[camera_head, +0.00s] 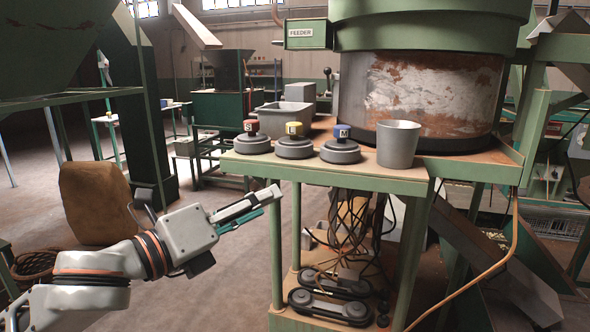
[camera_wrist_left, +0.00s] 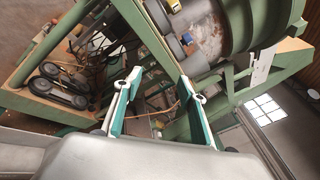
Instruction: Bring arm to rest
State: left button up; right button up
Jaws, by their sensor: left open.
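My left gripper (camera_head: 246,207) is empty in the head view, in front of the green machine stand and to its left, lower than the shelf top. In the left wrist view its two green-padded fingers (camera_wrist_left: 158,103) are spread apart with nothing between them. My left arm reaches in from the lower left. My right gripper is in neither view.
The green stand's shelf (camera_head: 400,174) holds a grey metal cup (camera_head: 397,144) and several grey weights with coloured knobs, one of them yellow (camera_head: 294,144). A large feeder drum (camera_head: 424,95) stands behind. A brown sack (camera_head: 98,204) sits at left. Open floor lies between.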

pick_arm(q)
jog(key=a+f+n+y, duration=0.25)
jog(key=f+n, duration=0.65)
jog(key=f, duration=0.5)
jog(key=a+f+n+y, duration=0.25)
jog(key=f+n, duration=0.65)
jog(key=f, duration=0.5)
jog(key=s+a+f+n+g+y, duration=0.1)
jog(key=s+a+f+n, duration=0.2)
jog(key=s+f, duration=0.3)
jog(key=s+a+f+n+g+y, duration=0.1)
jog(key=s+f+n, duration=0.4)
jog(key=f, duration=0.7)
jog(key=s+a+f+n+y, duration=0.2)
jog(key=s+a+f+n, duration=0.2)
jog(key=s+f, duration=0.4)
jog(key=shift+s+a+f+n+g, duration=0.3)
jog(key=shift+s+f+n+g, duration=0.15)
jog(key=shift+f, duration=0.4)
jog(key=shift+w, duration=0.1)
